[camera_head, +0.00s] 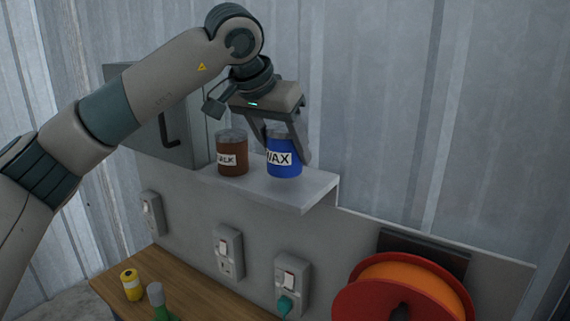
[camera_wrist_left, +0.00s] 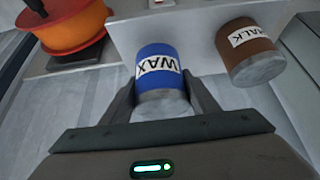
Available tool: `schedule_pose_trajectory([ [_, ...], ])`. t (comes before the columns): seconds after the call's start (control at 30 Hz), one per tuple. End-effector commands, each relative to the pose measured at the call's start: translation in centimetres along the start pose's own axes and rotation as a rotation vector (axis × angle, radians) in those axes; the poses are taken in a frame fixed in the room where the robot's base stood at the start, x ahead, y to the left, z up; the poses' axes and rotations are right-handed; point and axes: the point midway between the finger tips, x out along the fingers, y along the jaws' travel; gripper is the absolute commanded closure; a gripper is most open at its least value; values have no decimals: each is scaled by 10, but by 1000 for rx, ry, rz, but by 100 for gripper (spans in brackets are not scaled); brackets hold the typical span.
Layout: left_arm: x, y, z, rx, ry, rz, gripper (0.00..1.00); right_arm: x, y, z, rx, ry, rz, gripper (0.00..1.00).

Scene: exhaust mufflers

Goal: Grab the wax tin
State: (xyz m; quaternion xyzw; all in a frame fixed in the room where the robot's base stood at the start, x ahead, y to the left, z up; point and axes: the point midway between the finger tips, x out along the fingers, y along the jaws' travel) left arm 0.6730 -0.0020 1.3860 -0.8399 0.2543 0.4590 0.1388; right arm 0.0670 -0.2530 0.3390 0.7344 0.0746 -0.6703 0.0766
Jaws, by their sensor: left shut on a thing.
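The wax tin (camera_head: 284,163) is a blue cylinder with a white WAX label and a grey lid, upright on the shelf (camera_head: 310,188). My left gripper (camera_head: 284,150) comes from above and is shut on the tin, one finger on each side. In the left wrist view the wax tin (camera_wrist_left: 157,70) sits between the two fingers (camera_wrist_left: 163,95). The tin appears to be still on the shelf; I cannot tell whether there is a gap under it. My right gripper is not in view.
A brown tin (camera_head: 232,155) stands close to the left of the wax tin. A grey cabinet (camera_head: 170,125) is behind it. Below are wall sockets (camera_head: 228,253), an orange and red reel (camera_head: 405,290), and a wooden bench (camera_head: 195,290) with a yellow can (camera_head: 131,285).

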Motion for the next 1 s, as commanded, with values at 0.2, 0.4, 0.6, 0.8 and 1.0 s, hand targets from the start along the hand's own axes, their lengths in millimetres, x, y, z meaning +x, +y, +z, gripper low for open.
schedule_pose_trajectory([
  [0.2,-13,32,-29,4,4,1,76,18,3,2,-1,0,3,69],
  [0.4,-23,67,-58,2,3,0,76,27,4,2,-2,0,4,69],
  [0.6,-31,90,-79,1,1,1,76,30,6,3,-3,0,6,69],
  [0.8,-35,101,-88,1,1,1,76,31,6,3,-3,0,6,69],
  [1.0,-35,103,-90,0,1,1,76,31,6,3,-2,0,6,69],
])
